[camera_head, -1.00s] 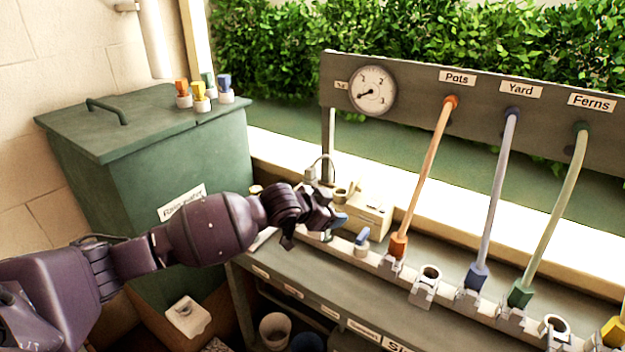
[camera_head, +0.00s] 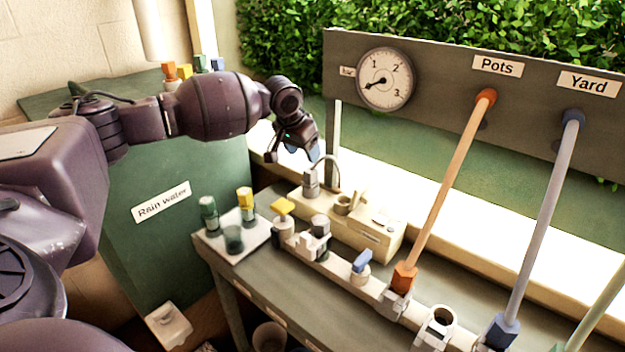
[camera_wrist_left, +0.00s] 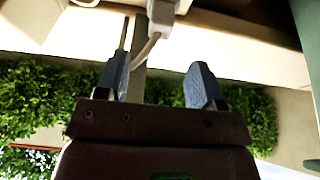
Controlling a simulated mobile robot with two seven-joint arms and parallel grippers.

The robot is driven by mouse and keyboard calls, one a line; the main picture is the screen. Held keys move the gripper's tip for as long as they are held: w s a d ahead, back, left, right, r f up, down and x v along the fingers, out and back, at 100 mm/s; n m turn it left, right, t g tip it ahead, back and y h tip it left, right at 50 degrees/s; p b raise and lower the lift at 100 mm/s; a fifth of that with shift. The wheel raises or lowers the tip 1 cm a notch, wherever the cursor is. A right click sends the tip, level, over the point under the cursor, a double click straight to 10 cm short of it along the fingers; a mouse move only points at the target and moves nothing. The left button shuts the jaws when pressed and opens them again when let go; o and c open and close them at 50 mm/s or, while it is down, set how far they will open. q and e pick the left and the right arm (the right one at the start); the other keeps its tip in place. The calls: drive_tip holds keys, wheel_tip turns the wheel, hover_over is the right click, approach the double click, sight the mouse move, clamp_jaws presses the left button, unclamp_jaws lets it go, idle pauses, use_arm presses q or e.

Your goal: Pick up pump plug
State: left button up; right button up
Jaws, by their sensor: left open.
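The pump plug (camera_head: 311,183) looks like a small grey block with a pale cord arching from it. It sits upright on the left end of the cream pump unit (camera_head: 368,236). My left gripper (camera_head: 292,153) is open and empty, above and slightly left of the plug, with a gap between them. In the left wrist view a grey plug and its cord (camera_wrist_left: 161,14) show at the top edge, beyond the open blue-grey fingers (camera_wrist_left: 160,80). The top of that plug is cut off there. My right gripper is not in view.
A valve row with a blue-handled valve (camera_head: 361,264) and an orange hose (camera_head: 440,195) runs along the bench front. A white tray (camera_head: 255,240) holds small bottles at the bench's left end. The gauge panel (camera_head: 440,75) stands behind. The green rain-water tank (camera_head: 185,240) is at left.

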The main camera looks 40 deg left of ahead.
sight(310, 169)
use_arm(q)
drive_tip(key=x, duration=0.2)
drive_tip(key=shift+w+f, duration=0.1)
drive_tip(key=shift+f, duration=0.3)
drive_tip(key=shift+w+f+b, duration=0.15)
drive_tip(key=shift+f+b, duration=0.15)
drive_tip(key=b+x, duration=0.1)
drive_tip(key=x, duration=0.3)
drive_tip(key=shift+f, duration=0.25)
drive_tip(key=shift+w+f, duration=0.1)
drive_tip(key=shift+f, duration=0.1)
drive_tip(key=shift+r, duration=0.15)
drive_tip(key=shift+c, duration=0.7)
drive_tip(key=c, duration=0.9)
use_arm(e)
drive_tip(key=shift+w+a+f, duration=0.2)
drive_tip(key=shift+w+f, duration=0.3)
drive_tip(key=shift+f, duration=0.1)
use_arm(q)
drive_tip(key=shift+r, duration=0.1)
